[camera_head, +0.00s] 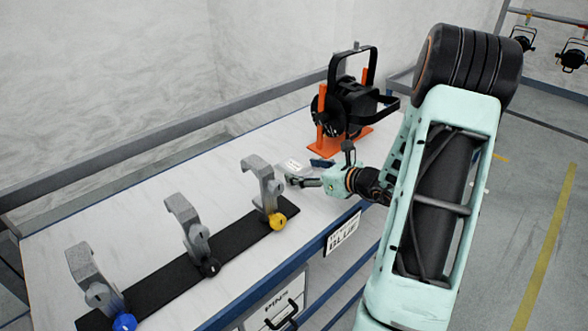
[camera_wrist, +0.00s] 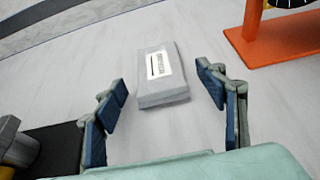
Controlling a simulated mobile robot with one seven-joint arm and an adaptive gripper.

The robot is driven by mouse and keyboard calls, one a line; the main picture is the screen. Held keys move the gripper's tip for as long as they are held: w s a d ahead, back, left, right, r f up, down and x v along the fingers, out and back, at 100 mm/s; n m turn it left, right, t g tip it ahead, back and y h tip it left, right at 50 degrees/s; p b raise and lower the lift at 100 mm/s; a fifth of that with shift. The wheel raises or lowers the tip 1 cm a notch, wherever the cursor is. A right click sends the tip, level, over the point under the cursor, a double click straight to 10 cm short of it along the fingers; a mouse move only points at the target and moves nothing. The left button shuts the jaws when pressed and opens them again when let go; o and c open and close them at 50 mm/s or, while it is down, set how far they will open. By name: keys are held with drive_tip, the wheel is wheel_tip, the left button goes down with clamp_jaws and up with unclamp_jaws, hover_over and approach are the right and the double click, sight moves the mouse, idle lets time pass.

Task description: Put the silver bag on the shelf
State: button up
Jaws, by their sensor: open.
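The silver bag (camera_wrist: 165,90) is a flat grey block-shaped packet with a white printed label. It lies on the white tabletop, and in the head view it shows small and partly hidden (camera_head: 293,167) just beyond my gripper. My gripper (camera_head: 304,182) is low over the table near its right edge. In the wrist view my gripper (camera_wrist: 163,88) is open, with one blue-padded finger on each side of the bag's near end and visible gaps to both. Nothing is held. I cannot clearly make out which surface is the shelf.
A black lamp (camera_head: 352,105) stands in an orange stand (camera_head: 325,146) behind the bag. Three grey clamps with yellow (camera_head: 277,222), black and blue (camera_head: 124,322) knobs stand on a black strip (camera_head: 160,282) to the left. A drawer marked PINS (camera_head: 277,308) is below the table edge.

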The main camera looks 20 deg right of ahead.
drive_tip(key=shift+x, duration=0.75)
drive_tip(key=shift+c, duration=0.3)
drive_tip(key=shift+r, duration=0.1)
drive_tip(key=c, duration=1.3)
